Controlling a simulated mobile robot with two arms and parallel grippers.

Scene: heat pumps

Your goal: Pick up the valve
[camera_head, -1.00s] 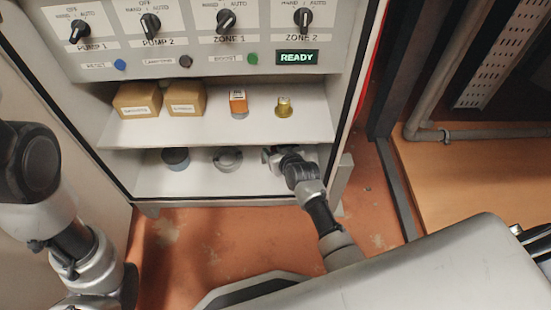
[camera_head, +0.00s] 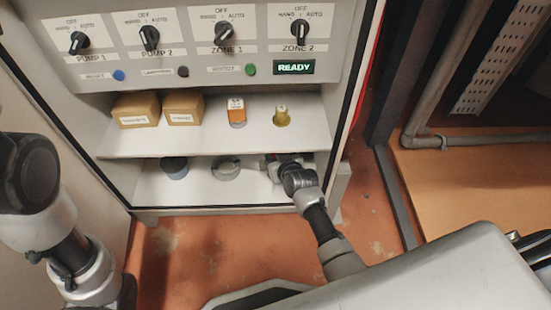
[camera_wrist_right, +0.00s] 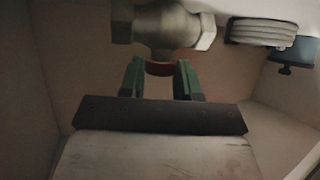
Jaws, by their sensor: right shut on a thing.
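The valve (camera_wrist_right: 165,27) is a metal body with hex ends and a red part below it, seen at the top of the right wrist view. My right gripper (camera_wrist_right: 159,68) has its green fingers on either side of the red part and is shut on the valve. In the head view, my right gripper (camera_head: 274,166) reaches into the right end of the lower shelf (camera_head: 200,192), where my own wrist hides most of the valve. My left arm shows at the left edge, but its gripper is out of view.
A grey ring-shaped coil (camera_head: 226,169) and a dark-topped round container (camera_head: 174,167) stand left of the gripper. The cabinet's right wall is close.

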